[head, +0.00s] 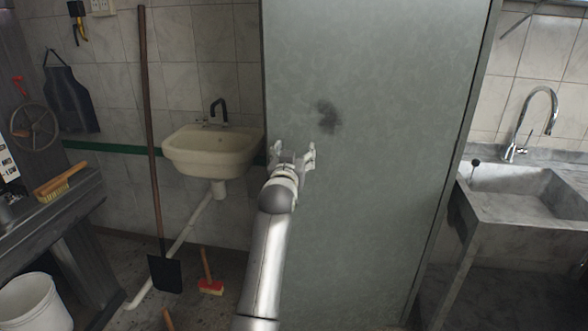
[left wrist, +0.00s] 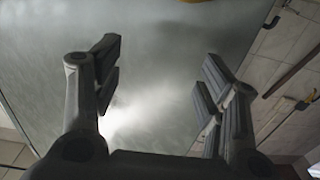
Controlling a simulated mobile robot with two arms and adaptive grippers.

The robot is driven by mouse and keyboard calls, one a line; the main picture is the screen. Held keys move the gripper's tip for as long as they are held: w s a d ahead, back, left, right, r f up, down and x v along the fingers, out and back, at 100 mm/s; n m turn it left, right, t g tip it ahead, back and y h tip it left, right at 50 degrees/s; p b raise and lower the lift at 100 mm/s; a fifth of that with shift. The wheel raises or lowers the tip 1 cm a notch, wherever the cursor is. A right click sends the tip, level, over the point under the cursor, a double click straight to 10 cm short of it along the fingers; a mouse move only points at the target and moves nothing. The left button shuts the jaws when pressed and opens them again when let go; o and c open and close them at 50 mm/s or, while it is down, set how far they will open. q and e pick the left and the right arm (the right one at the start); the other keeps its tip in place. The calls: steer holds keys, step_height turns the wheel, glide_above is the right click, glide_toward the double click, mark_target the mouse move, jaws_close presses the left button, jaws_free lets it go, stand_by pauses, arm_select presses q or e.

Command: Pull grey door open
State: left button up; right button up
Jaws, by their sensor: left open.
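The grey door (head: 385,190) is a tall, flat, mottled panel filling the middle of the head view, with a dark smudge on its face. No handle can be made out on it there. My left gripper (head: 293,154) is open in front of the door, near its left edge, with nothing seen between its fingers. In the left wrist view the open fingers (left wrist: 160,77) face the door's surface (left wrist: 165,45), which fills most of that picture. I cannot tell whether the fingertips touch it. My right gripper is not in view.
A white washbasin (head: 208,152) hangs left of the door. A long-handled shovel (head: 165,273) leans on the tiled wall, with a red brush (head: 210,286) on the floor. A dark bench (head: 85,235) stands left. A stone sink (head: 530,200) is right of the door.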

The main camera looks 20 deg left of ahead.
arm_select(q)
steer(key=shift+r, duration=0.5)
steer(key=shift+c, duration=0.5)
